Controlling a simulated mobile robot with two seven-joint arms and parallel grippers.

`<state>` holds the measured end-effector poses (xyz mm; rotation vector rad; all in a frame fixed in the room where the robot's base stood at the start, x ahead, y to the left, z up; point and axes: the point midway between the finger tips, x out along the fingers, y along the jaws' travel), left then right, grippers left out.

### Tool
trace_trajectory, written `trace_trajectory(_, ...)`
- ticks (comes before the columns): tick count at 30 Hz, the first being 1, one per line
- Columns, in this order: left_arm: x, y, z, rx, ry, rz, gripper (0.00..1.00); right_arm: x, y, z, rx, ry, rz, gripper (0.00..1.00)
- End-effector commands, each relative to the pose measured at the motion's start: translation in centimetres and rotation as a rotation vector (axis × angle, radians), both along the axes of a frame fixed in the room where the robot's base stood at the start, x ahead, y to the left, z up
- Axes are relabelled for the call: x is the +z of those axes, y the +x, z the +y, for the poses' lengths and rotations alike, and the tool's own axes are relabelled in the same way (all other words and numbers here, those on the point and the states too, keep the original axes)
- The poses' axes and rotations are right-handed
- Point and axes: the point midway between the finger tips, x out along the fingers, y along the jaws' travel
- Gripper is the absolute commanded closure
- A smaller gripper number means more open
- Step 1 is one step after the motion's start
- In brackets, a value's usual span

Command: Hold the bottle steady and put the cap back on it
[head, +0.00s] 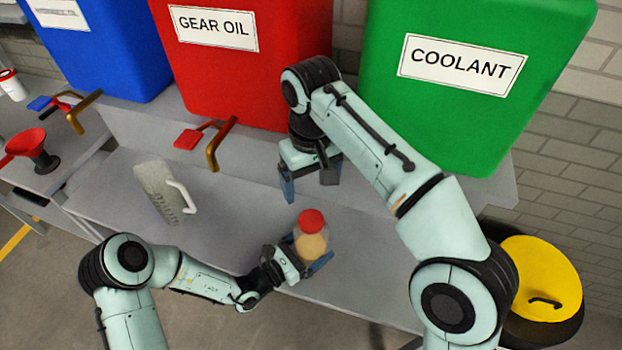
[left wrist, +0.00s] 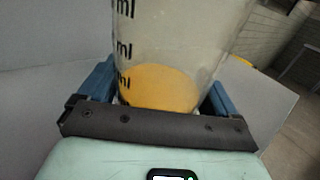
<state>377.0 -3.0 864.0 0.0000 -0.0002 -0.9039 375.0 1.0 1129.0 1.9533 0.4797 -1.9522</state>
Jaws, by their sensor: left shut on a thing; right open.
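A clear bottle (head: 311,244) with yellowish liquid in its lower part stands upright near the front of the grey bench. A red cap (head: 312,221) sits at its top; I cannot tell how tightly it is seated. My left gripper (head: 310,266) is shut on the bottle from the left, low on its body. The left wrist view shows the bottle (left wrist: 180,50) between the blue fingers, with "ml" marks on its wall. My right gripper (head: 310,188) is open and empty, pointing down behind and above the bottle.
A clear jug (head: 162,190) with a handle stands on the bench to the left. Blue (head: 100,60), red (head: 240,85) and green (head: 450,110) tanks stand behind, the red with a tap (head: 220,145). A red funnel (head: 30,142) is far left. A yellow-lidded drum (head: 540,278) stands right.

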Motion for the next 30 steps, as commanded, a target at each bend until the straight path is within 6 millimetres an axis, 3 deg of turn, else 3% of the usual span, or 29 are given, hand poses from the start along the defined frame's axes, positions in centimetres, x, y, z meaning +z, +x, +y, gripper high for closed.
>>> trace_trajectory(2, 0.0, 0.0, 0.0, 0.0, -0.001, -0.001, 0.93, 0.0, 0.0, 0.0, 0.0, 0.0, 0.0, 0.12)
trace_trajectory(3, 0.0, 0.0, 0.0, 0.0, -0.001, -0.001, 0.0, 0.0, 0.0, 0.0, 0.0, 0.0, 0.0, 0.12)
trace_trajectory(14, 0.0, -0.6, 0.9, 0.001, 0.002, -0.001, 0.0, -0.3, 0.0, 0.0, 0.0, 0.0, 0.001, 0.12)
trace_trajectory(30, -0.1, -7.2, 9.3, 0.003, 0.001, 0.0, 0.0, -1.8, -0.3, 0.0, 0.0, 0.0, 0.009, 0.12)
